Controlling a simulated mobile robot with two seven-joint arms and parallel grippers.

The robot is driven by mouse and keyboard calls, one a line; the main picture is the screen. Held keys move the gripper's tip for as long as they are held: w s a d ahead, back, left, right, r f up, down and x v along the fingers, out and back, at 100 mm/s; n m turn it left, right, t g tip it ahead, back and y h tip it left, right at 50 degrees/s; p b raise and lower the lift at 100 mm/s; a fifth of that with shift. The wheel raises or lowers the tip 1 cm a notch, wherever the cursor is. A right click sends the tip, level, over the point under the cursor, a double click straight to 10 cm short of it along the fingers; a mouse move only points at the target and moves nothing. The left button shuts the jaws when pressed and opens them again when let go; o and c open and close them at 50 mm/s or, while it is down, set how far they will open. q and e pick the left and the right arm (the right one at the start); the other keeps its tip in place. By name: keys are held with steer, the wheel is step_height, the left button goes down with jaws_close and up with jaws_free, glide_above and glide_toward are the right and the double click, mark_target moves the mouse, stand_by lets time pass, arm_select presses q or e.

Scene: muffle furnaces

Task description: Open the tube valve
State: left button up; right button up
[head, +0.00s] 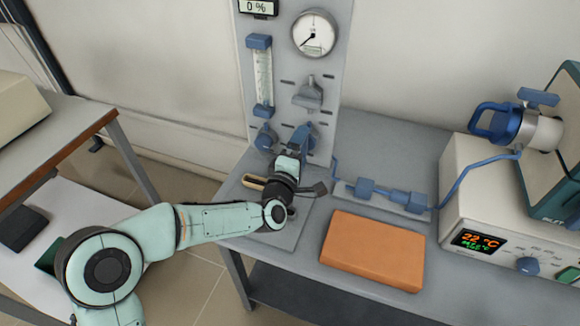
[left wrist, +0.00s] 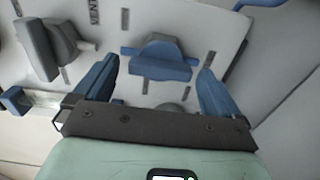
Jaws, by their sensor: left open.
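A blue valve handle (head: 303,136) is low on the upright grey panel, partly behind my left gripper. In the left wrist view the blue handle (left wrist: 160,60) lies ahead, between the lines of the two fingers. My left gripper (head: 297,150) faces the panel. In the left wrist view its blue fingers (left wrist: 156,80) are apart with nothing held; contact with the handle cannot be told. A grey valve handle (head: 308,93) is above the blue one. No label on the blue handle can be read. My right gripper is not in view.
The panel also bears a flow meter (head: 262,76), a dial gauge (head: 315,34) and a blue knob (head: 265,137). An orange block (head: 373,250) lies on the grey bench. Blue tubing (head: 458,187) runs to the furnace (head: 480,215) at right.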

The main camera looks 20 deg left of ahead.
arm_select(q)
steer(key=s+p, duration=0.1)
steer(key=s, duration=1.1)
steer(key=shift+a, duration=0.25)
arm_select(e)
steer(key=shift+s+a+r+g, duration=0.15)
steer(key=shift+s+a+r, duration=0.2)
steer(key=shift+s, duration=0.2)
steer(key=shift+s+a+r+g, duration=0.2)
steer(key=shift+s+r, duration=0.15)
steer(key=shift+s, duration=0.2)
arm_select(q)
steer(key=shift+s, duration=0.1)
